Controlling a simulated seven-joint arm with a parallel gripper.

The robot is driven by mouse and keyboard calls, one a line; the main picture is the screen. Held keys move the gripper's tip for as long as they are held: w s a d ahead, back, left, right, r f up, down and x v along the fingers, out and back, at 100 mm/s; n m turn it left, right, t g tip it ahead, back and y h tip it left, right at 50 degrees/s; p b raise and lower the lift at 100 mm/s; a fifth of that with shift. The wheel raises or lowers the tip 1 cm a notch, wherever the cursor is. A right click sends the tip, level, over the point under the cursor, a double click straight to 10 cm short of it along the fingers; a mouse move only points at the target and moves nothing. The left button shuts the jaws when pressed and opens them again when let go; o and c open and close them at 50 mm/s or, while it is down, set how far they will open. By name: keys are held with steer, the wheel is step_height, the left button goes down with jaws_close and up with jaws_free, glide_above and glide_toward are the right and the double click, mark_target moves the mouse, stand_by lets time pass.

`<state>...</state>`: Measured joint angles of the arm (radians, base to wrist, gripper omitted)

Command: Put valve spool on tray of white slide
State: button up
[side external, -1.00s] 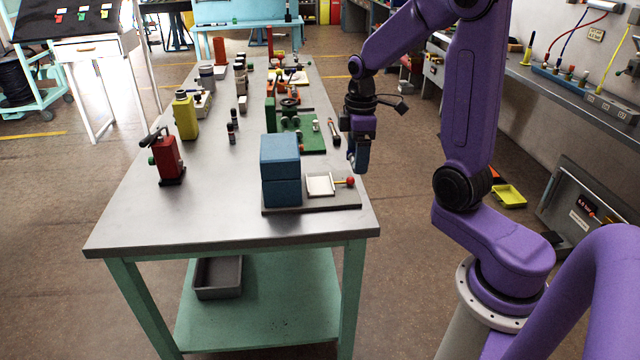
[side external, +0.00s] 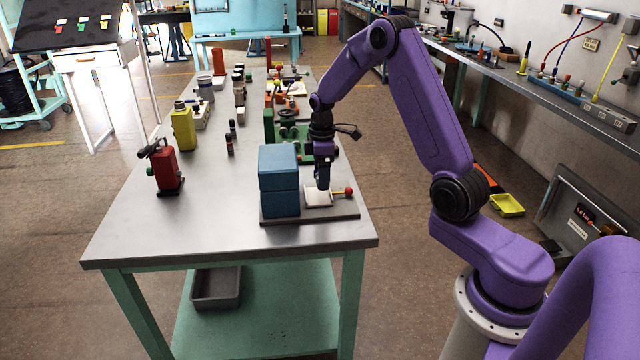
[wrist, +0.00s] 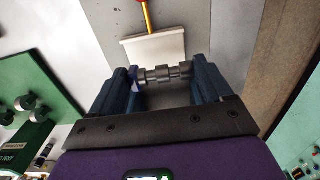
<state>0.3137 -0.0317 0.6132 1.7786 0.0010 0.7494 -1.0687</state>
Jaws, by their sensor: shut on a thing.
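The valve spool (wrist: 166,73) is a grey metal rod with ridges, seen in the wrist view. My gripper (wrist: 163,77) is shut on it, with one dark blue finger at each end of the spool. The white slide's tray (wrist: 157,48) lies just beyond the spool in the wrist view, with a yellow rod (wrist: 148,16) running from it. In the side view my gripper (side external: 323,187) is low over the white tray (side external: 317,198). I cannot tell whether the spool touches the tray. The spool is hidden in the side view.
A blue block (side external: 279,182) stands left of the tray on the same grey base plate (side external: 340,212). A red knob (side external: 348,191) sits at the slide's right end. A green fixture (side external: 305,146) is behind. The table's front left is clear.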

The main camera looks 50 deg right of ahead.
steer(key=shift+w+d+f, duration=0.1)
steer(key=shift+w+f, duration=0.2)
steer(key=shift+f, duration=0.1)
steer(key=shift+w+f, duration=0.1)
steer(key=shift+f, duration=1.5)
steer(key=shift+f, duration=0.15)
